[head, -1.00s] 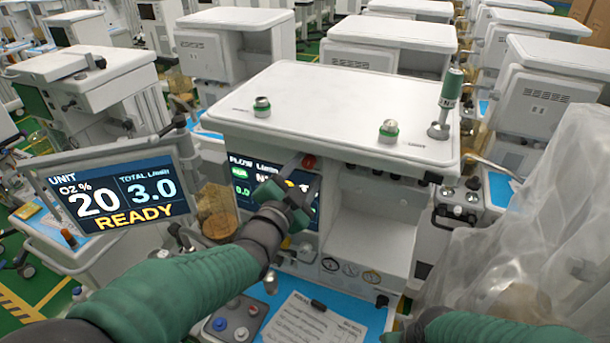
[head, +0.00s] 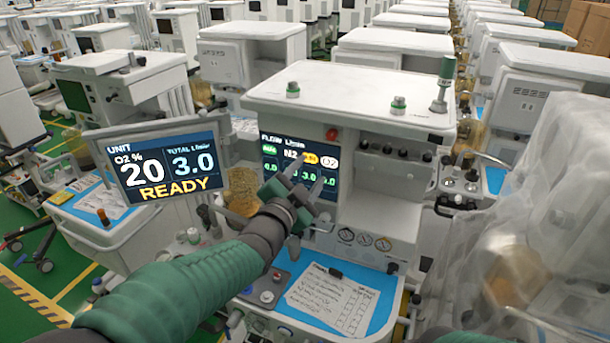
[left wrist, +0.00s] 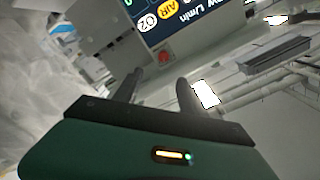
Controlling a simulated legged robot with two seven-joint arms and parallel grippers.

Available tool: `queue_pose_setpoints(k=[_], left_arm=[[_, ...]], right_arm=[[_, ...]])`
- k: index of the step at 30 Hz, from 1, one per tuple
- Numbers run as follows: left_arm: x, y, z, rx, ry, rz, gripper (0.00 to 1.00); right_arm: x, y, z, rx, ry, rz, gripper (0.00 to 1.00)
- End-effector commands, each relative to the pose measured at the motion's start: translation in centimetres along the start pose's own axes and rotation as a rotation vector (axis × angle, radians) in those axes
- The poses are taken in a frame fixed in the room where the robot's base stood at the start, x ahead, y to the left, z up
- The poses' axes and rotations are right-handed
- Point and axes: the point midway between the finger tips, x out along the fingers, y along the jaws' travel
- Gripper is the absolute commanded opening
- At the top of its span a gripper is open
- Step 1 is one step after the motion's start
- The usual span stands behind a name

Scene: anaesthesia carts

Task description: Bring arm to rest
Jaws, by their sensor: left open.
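My left arm reaches in from the lower left in the head view. My left gripper (head: 303,187) is open and empty, in front of the cart's flow screen (head: 297,168). In the left wrist view its two fingers (left wrist: 158,92) stand apart with nothing between them. The flow screen (left wrist: 175,20) and a red knob (left wrist: 166,57) show beyond the fingers there. The red knob (head: 332,134) is also on the cart's front edge in the head view. My right gripper is not in view; a small dark green part of my right arm shows at the bottom edge.
The anaesthesia cart (head: 350,92) stands straight ahead. A tilted monitor (head: 166,165) reading READY is at its left. A written sheet (head: 333,298) lies on the blue work surface below. Clear plastic sheeting (head: 500,270) hangs at the right. More carts fill the back.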

Motion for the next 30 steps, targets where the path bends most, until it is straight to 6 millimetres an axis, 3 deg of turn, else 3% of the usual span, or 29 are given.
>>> queue_pose_setpoints(k=[2,4,8,9,12,15,18,21,24,30], left_arm=[[-0.3,-0.1,0.8,-0.013,-0.022,0.004,0.49],[-1.2,0.2,3.0,-0.052,-0.089,0.023,0.49],[-5.9,2.0,11.1,-0.222,-0.353,0.087,0.49],[-8.2,3.0,13.9,-0.290,-0.458,0.108,0.49],[-14.7,5.9,19.7,-0.464,-0.719,0.148,0.49],[-22.1,9.1,23.7,-0.632,-0.972,0.168,0.49],[-28.8,11.9,25.7,-0.771,-1.186,0.174,0.49],[-33.3,13.8,26.3,-0.860,-1.329,0.172,0.49],[-35.4,14.8,26.4,-0.900,-1.395,0.172,0.49],[-35.7,14.8,26.4,-0.905,-1.405,0.173,0.49]], right_arm=[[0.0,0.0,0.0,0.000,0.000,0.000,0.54],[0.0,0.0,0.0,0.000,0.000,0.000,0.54],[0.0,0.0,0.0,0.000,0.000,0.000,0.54],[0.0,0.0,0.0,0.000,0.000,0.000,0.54],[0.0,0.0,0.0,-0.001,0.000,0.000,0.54],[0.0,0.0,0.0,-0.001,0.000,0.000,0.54],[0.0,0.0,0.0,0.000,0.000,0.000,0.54],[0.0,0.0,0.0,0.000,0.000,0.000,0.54],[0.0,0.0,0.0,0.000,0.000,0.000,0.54],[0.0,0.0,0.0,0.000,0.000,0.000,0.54]])
